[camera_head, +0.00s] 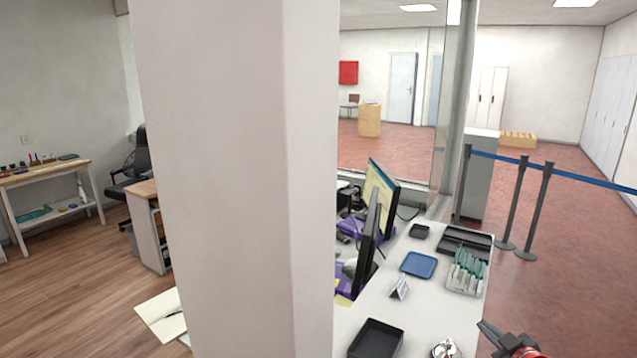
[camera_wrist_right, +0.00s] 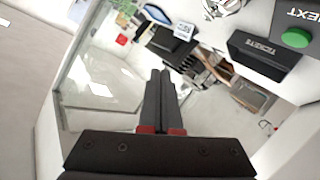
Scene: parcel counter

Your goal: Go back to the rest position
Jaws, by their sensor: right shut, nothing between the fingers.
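My right gripper (camera_head: 497,336) shows at the bottom of the head view, near the right end of the white counter (camera_head: 412,290). Its fingers are dark with red parts behind them. In the right wrist view the two fingers of the right gripper (camera_wrist_right: 161,74) lie together, with nothing between them. My left gripper is not in the head view.
A wide white pillar (camera_head: 235,180) blocks the middle left. Barrier posts (camera_head: 535,210) stand at the right; red floor there is open.

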